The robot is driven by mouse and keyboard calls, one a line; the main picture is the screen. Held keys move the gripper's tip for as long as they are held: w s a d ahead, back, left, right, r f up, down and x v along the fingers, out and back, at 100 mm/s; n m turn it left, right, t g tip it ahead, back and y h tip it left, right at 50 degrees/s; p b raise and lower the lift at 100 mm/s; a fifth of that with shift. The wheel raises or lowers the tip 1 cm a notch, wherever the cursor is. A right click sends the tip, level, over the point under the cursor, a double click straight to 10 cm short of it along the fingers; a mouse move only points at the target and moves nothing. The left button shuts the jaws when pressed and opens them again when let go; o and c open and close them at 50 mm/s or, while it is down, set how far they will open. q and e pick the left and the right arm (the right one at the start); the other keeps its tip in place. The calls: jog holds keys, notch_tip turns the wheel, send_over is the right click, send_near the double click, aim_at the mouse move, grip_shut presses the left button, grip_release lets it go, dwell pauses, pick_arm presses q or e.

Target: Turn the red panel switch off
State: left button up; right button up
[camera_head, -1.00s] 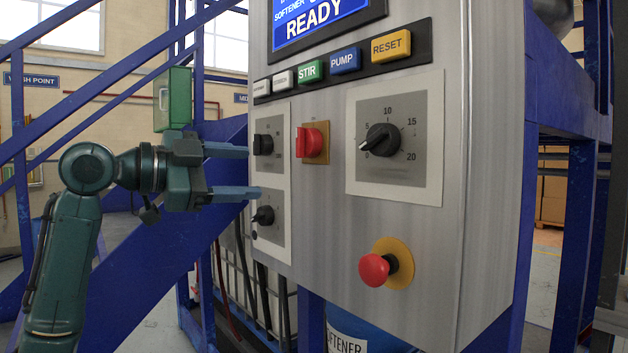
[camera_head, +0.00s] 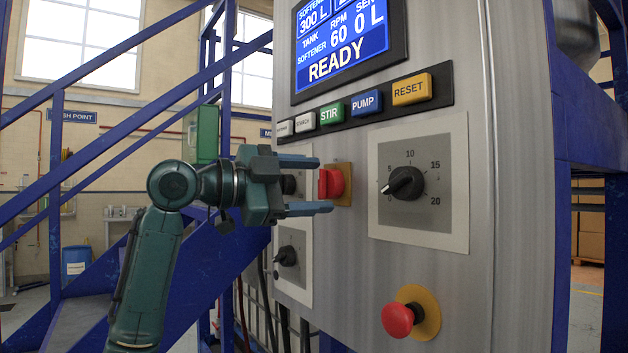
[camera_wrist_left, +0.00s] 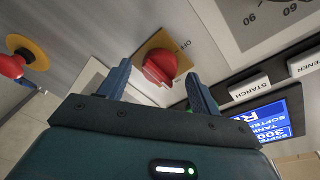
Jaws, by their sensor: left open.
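The red panel switch (camera_head: 331,183) is a red knob on a yellow plate (camera_head: 344,184) on the front of the grey control panel. My left gripper (camera_head: 326,185) is open in front of it, with its two blue fingers pointing at the switch, one higher and one lower. In the left wrist view the red switch (camera_wrist_left: 160,68) shows beyond and between the open fingertips (camera_wrist_left: 158,78). The fingers look apart from the knob. The exact gap in depth is hard to tell. My right gripper is not in view.
A black dial (camera_head: 404,183) lies right of the switch. A red emergency button (camera_head: 402,318) protrudes below. Push buttons (camera_head: 365,103) and a blue screen (camera_head: 342,42) are above. A small black knob (camera_head: 287,256) sits lower left. Blue stair rails (camera_head: 120,110) stand at left.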

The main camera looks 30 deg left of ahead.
pick_arm(q)
jog(key=shift+w+d, duration=0.3)
jog(key=shift+w, duration=0.15)
jog(key=c, duration=0.9)
jog(key=shift+c, duration=0.2)
